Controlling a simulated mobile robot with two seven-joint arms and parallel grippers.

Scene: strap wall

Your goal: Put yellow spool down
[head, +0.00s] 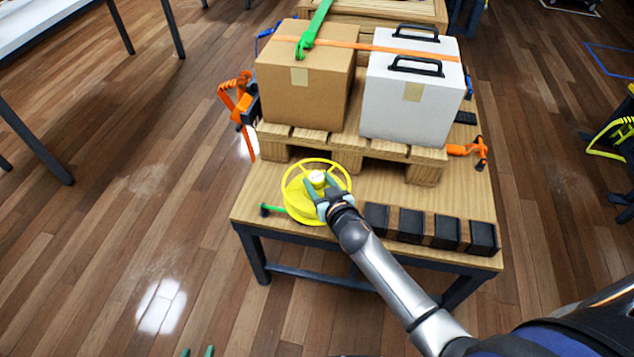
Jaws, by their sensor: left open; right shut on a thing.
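The yellow spool (290,199) is at the front left of the wooden table (262,186), with its round rim facing up. My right gripper (319,186) is shut on the spool's pale hub from above. The spool is over the tabletop; I cannot tell whether it touches the wood or hangs just above it. The gripper and wrist hide part of the hub and the right side of the rim. My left gripper (197,352) shows only its green fingertips at the bottom edge, open and empty, over the floor.
A pallet (405,152) behind the spool carries a cardboard box (300,85) and a white case (410,105) under an orange strap. Several black blocks (410,225) line the front edge to the right. An orange ratchet (240,100) hangs at left. A green-ended rod (272,209) lies beside the spool.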

